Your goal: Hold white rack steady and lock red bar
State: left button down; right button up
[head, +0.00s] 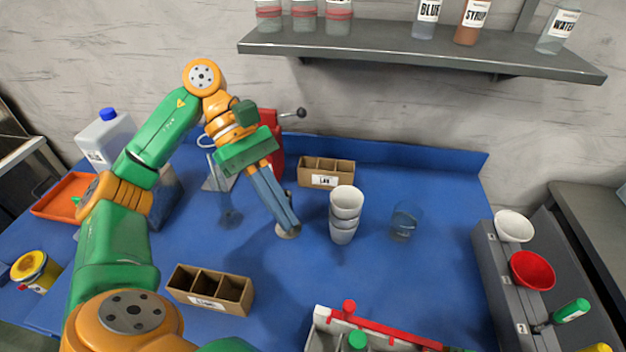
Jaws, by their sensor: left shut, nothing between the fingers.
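The white rack (318,335) is at the bottom edge of the head view, right of centre, and its lower part is cut off by the frame. The red bar (392,336) lies along its far top edge, slanting down to the right. A red knob (349,307) stands near the bar's left end, and a green-topped item (356,341) shows inside the rack. Whether the bar is locked cannot be told. My left gripper (289,230) is shut and empty, pointing down over the blue table, well behind and left of the rack. My right gripper is not in view.
Stacked white cups (344,214) and a clear glass (405,221) stand right of my left gripper. Cardboard boxes sit behind (326,171) and front left (210,290). A grey stand (490,270) with white and red bowls is at right. Table between cups and rack is clear.

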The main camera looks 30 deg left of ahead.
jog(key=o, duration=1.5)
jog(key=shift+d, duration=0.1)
